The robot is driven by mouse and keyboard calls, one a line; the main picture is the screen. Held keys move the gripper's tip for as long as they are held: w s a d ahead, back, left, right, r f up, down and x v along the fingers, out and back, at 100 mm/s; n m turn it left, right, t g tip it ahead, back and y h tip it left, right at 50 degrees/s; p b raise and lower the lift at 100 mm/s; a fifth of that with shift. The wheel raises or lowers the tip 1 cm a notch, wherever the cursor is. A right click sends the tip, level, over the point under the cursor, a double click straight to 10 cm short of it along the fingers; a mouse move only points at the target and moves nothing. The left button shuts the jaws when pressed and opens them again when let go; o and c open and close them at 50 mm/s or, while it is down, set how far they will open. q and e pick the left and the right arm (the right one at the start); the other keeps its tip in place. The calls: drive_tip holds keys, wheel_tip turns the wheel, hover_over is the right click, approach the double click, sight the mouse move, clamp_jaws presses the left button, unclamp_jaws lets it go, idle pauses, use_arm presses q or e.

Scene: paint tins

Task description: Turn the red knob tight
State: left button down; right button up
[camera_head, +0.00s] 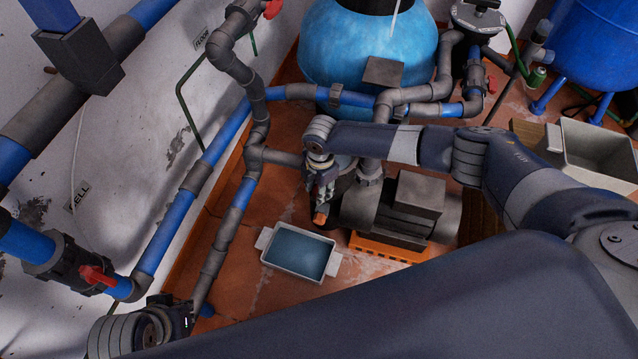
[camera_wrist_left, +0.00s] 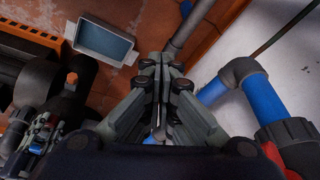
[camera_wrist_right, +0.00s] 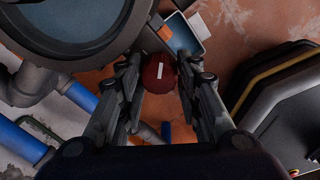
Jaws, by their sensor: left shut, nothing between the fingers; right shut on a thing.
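The red knob (camera_wrist_right: 158,72) shows in the right wrist view as a dark red round cap with a white mark on its face. My right gripper (camera_wrist_right: 159,76) has its fingers on either side of the knob and is shut on it. In the head view my right gripper (camera_head: 322,188) is at the front of the grey pump (camera_head: 405,212), and it hides the knob there. My left gripper (camera_wrist_left: 160,64) is shut and empty, away from the knob. In the head view the left wrist is at the bottom left, beside the blue and grey pipes.
A grey tub (camera_head: 264,236) of water stands on the tiled floor, below and left of the right gripper. An orange-red plug (camera_head: 320,217) is just below that gripper. A red valve handle (camera_head: 97,277) is near my left arm. A big blue tank (camera_head: 362,50) stands behind.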

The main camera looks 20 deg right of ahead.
drive_tip(key=m+p, duration=0.3)
drive_tip(key=m, duration=0.1)
drive_tip(key=shift+r, duration=0.1)
drive_tip(key=m+p, duration=0.4)
drive_tip(key=m, duration=0.1)
use_arm(q)
drive_tip(key=s+f+g, duration=0.1)
drive_tip(key=s+f, duration=0.2)
drive_tip(key=f, duration=0.9)
drive_tip(key=s+f, duration=0.4)
drive_tip(key=f, duration=0.8)
drive_tip(key=shift+a+f+g, duration=0.35)
drive_tip(key=shift+f+g, duration=0.05)
use_arm(e)
drive_tip(key=shift+f+m, duration=0.2)
drive_tip(key=shift+m, duration=0.5)
use_arm(q)
drive_tip(key=shift+s, duration=0.15)
use_arm(e)
drive_tip(key=o, duration=1)
drive_tip(key=shift+o, duration=0.2)
drive_tip(key=shift+w+r, duration=0.1)
drive_tip(key=shift+r, duration=0.05)
drive_tip(key=shift+r, duration=0.1)
drive_tip(key=shift+s+a+r, duration=0.1)
drive_tip(key=shift+s+r, duration=0.05)
drive_tip(key=shift+r, duration=1.75)
drive_tip(key=shift+s+r, duration=0.1)
drive_tip(key=shift+r, duration=1.75)
